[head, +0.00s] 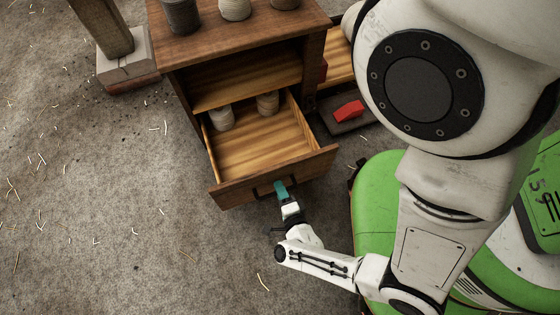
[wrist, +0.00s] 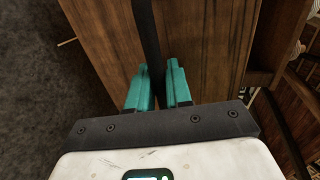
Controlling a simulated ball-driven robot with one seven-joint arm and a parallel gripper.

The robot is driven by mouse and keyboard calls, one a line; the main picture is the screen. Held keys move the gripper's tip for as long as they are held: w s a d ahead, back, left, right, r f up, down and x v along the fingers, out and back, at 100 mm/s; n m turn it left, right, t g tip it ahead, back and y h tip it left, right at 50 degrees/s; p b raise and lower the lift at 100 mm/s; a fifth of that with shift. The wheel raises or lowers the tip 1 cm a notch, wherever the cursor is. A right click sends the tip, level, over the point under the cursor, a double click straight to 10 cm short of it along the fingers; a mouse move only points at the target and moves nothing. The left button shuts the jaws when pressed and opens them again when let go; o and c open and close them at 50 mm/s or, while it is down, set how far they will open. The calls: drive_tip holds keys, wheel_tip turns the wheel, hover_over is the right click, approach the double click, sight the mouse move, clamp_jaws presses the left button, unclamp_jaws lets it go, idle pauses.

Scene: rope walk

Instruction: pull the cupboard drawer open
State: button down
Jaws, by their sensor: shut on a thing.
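The wooden cupboard (head: 235,40) stands at the top middle of the head view. Its drawer (head: 275,176) is pulled well out, and its inside shows. Two spools stand towards the back of the drawer: a grey one (head: 221,118) and a tan one (head: 267,103). A dark bar handle (head: 262,191) runs across the drawer front. My gripper (head: 281,189) is at the handle with its teal fingers. In the wrist view, the fingers (wrist: 157,88) are closed around the dark handle (wrist: 147,35), one on each side, in front of the wooden drawer front (wrist: 205,50).
Several spools (head: 235,9) stand on the cupboard top. A wooden post on a stone block (head: 124,62) stands to the left. A red object (head: 348,111) lies on a dark base right of the drawer. The floor left and front of the drawer is clear except for straw bits.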

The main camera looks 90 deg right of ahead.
drive_tip(key=c, duration=1.2)
unclamp_jaws()
drive_tip(key=p+v, duration=0.1)
drive_tip(key=v, duration=0.9)
drive_tip(key=shift+s+a+p, duration=0.2)
drive_tip(key=shift+a+p, duration=0.15)
drive_tip(key=shift+p, duration=0.05)
